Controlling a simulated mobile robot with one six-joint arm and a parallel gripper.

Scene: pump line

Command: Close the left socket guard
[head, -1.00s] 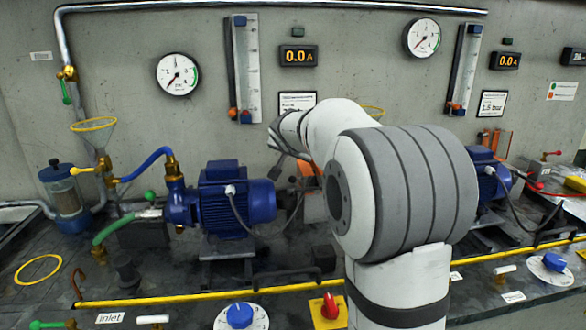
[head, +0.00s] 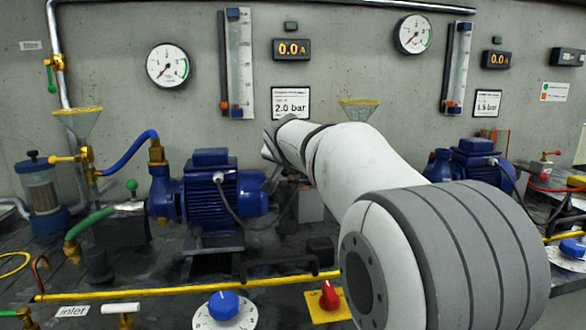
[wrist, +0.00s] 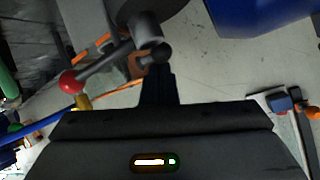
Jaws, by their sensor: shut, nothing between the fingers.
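I cannot clearly make out the left socket guard. A grey box (head: 311,204) stands right of the left pump's blue motor in the head view, partly hidden by my arm; I cannot tell whether it belongs to the socket. In the wrist view, my gripper (wrist: 157,75) has its dark fingers together and empty. Just beyond the fingertips is a grey cylindrical part (wrist: 150,45) with a rod ending in a red ball (wrist: 71,82); whether the fingers touch it is unclear. In the head view, my gripper is mostly hidden behind my wrist, near the motor's right end.
The left pump (head: 210,190) stands close on the left of my wrist. The right pump (head: 475,168) is behind and right of my arm. A yellow rail (head: 190,288) and red knob (head: 328,298) lie in front. The wall carries gauges and displays.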

